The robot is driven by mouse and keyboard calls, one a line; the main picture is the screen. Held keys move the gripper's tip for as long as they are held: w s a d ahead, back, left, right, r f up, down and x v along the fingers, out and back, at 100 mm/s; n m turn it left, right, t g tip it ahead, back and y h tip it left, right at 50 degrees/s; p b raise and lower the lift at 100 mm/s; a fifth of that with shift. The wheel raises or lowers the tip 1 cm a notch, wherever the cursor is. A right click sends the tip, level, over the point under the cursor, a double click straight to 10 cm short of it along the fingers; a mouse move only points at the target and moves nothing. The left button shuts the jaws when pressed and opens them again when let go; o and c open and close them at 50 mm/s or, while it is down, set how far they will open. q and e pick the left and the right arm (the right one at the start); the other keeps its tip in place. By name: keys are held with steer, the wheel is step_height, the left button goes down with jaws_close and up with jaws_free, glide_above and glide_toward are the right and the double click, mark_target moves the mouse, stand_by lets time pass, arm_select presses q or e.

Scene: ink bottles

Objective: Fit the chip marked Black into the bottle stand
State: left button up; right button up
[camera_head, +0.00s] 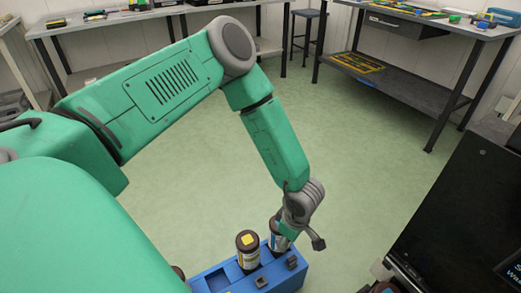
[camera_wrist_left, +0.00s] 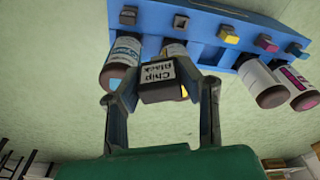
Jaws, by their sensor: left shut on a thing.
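The chip marked Black (camera_wrist_left: 160,90) is a dark block with a white label reading "Chip Black". It sits between the fingers of my left gripper (camera_wrist_left: 163,83), which is shut on it. The blue bottle stand (camera_wrist_left: 212,22) lies beyond the chip in the left wrist view, with several small coloured chips along its edge. In the head view, the stand (camera_head: 217,278) is at the bottom, and my left gripper (camera_head: 312,232) is at its far right end. The held chip is hidden there. I do not see my right gripper clearly.
A bottle with a yellow-marked cap (camera_head: 247,249) stands in the stand beside a blue-labelled bottle (camera_head: 277,243). The wrist view also shows a magenta-labelled bottle (camera_wrist_left: 293,84) and a white-labelled bottle (camera_wrist_left: 258,77). Benches (camera_head: 430,25) line the back; the green floor between is clear.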

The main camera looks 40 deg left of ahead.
arm_select(q)
steer(key=s+a+f+n+b, duration=0.1)
steer(key=s+f+n+b, duration=0.1)
steer(key=f+n, duration=0.2)
steer(key=s+a+f+n+b, duration=0.1)
steer(key=f+n, duration=0.4)
steer(key=f, duration=0.5)
steer(key=s+a+f+n+g+h+b, duration=0.1)
steer(key=s+a+f+n+b, duration=0.1)
steer(key=f, duration=0.6)
steer(key=shift+s+a+n+b, duration=0.2)
steer(key=shift+a+n+b, duration=0.05)
steer(key=shift+n, duration=0.4)
steer(key=shift+s+a+n+b, duration=0.15)
steer(key=shift+a+n+b, duration=0.05)
steer(key=shift+n, duration=0.45)
steer(key=shift+f+b, duration=0.35)
steer(key=shift+f, duration=0.15)
steer(key=shift+f+b, duration=0.25)
steer(key=shift+b, duration=0.05)
steer(key=shift+f, duration=0.1)
